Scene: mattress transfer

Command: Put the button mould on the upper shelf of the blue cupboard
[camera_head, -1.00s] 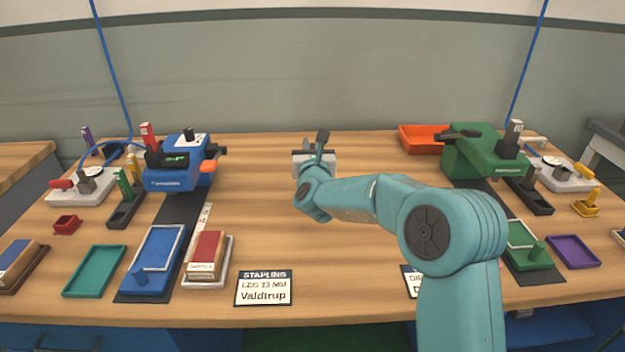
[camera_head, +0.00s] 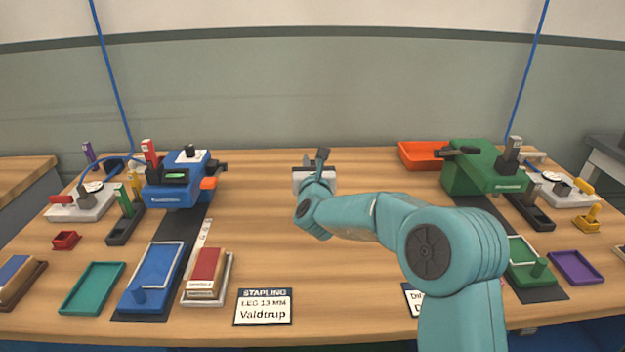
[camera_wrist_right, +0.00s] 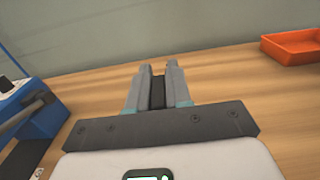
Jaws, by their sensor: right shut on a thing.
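My right gripper (camera_head: 320,162) is above the back middle of the wooden table. In the right wrist view, its two grey fingers (camera_wrist_right: 157,88) are shut on a narrow dark thing (camera_wrist_right: 157,93). In the head view the top of this dark thing (camera_head: 322,155) sticks up past the wrist. Its lower part is hidden, and I cannot tell for sure that it is the button mould. No blue cupboard with an upper shelf can be made out. My left gripper is not in view.
A blue machine (camera_head: 172,184) stands left and a green machine (camera_head: 480,168) right, with an orange tray (camera_head: 422,157) beside it. Several trays and small tools lie at both sides. A "STAPLING" card (camera_head: 263,307) lies at the front. The table's middle (camera_head: 270,220) is clear.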

